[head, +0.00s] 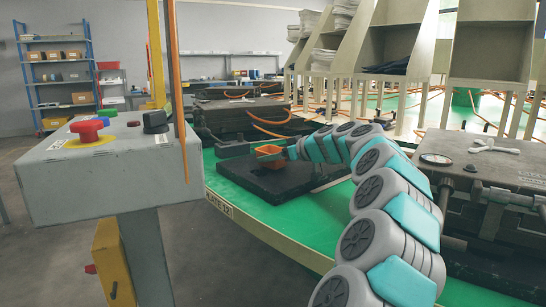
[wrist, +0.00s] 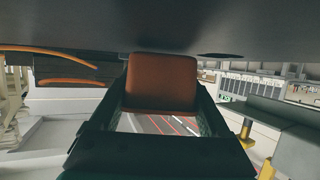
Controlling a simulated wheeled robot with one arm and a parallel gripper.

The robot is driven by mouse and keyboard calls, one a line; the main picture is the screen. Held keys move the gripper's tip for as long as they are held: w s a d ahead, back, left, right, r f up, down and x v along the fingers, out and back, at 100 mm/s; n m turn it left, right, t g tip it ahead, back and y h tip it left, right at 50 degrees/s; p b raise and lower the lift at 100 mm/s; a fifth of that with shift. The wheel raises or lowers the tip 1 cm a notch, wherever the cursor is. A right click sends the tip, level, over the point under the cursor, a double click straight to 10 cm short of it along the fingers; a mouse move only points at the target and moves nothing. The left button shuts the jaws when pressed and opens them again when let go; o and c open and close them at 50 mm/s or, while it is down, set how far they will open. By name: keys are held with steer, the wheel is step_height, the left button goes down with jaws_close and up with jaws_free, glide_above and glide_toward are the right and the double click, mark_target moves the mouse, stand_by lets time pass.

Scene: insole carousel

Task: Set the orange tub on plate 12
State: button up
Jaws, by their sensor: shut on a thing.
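The orange tub (head: 268,152) is small and box-shaped. In the head view it is at the end of my arm, over the far part of a dark slab (head: 262,180). The wrist view shows the tub (wrist: 162,82) as a brown-orange face between the two dark fingers of my gripper (wrist: 161,98), which is shut on it. I cannot tell whether the tub's underside touches the slab. A label (head: 219,205) on the green carousel rim by the slab appears to read plate 12. The fingers are hardly visible in the head view.
A grey control box (head: 108,165) with a red button (head: 87,131) stands at the left front, beside yellow and orange uprights. A dark press-like block (head: 240,118) is behind the slab. Another machine with a gauge (head: 436,159) is at right. The green surface (head: 235,168) left of the slab is clear.

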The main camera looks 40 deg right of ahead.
mark_target(271, 169)
steer(key=f, duration=0.3)
steer(key=shift+w+a+f, duration=0.1)
steer(key=shift+a+f, duration=0.1)
steer(key=shift+a, duration=0.05)
steer(key=o, duration=0.9)
steer(key=shift+f+y, duration=0.1)
steer(key=shift+y, duration=0.2)
steer(key=shift+o, duration=1.4)
steer(key=shift+f, duration=0.15)
steer(key=shift+a+f+g, duration=0.1)
steer(key=shift+f+g, duration=0.05)
steer(key=shift+g, duration=0.15)
step_height(271, 169, up, 6)
steer(key=shift+r, duration=0.25)
steer(key=shift+s+a+r, duration=0.2)
steer(key=shift+s+r, duration=0.1)
steer(key=shift+s, duration=0.3)
steer(key=shift+s+a+r, duration=0.2)
steer(key=shift+s+r, duration=0.05)
steer(key=shift+s, duration=0.3)
steer(key=s+a, duration=0.2)
steer(key=s, duration=0.2)
steer(key=s+a+r+b, duration=0.1)
steer(key=s+a, duration=0.1)
steer(key=s, duration=0.1)
steer(key=s+a, duration=0.3)
steer(key=s, duration=0.1)
steer(key=shift+s+r, duration=0.3)
